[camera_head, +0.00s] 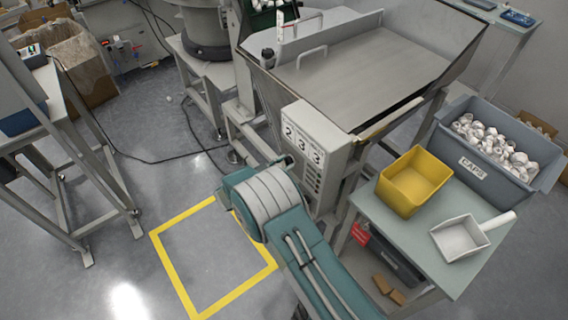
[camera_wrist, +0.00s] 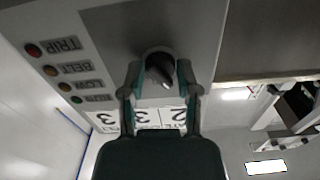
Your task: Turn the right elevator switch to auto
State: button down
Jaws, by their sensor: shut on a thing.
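The elevator control box (camera_head: 330,140) is a pale grey panel on the side of the hopper machine. In the wrist view, its face (camera_wrist: 105,20) fills the upper left. A black rotary switch knob (camera_wrist: 158,65) sits on it between the two fingers of my gripper (camera_wrist: 160,74). My gripper is shut on the knob, one finger on each side. Its position labels are not readable, so I cannot tell its setting. In the head view my arm hides the gripper and the knob.
Number cards (camera_head: 303,142) and several indicator lamps (camera_wrist: 56,70) are on the box. At the right, a table (camera_head: 465,275) holds a yellow bin (camera_head: 413,182) and a white scoop (camera_head: 460,238). A grey caps crate (camera_head: 480,165) stands behind. Yellow tape (camera_head: 170,265) marks open floor.

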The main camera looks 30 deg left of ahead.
jog(key=m, duration=0.5)
jog(key=shift+a+m, duration=0.15)
jog(key=shift+m, duration=0.15)
dwell(0.4)
jog(key=shift+c, duration=1.7)
grip_release()
jog(key=v, duration=1.2)
jog(key=shift+w+f, duration=0.1)
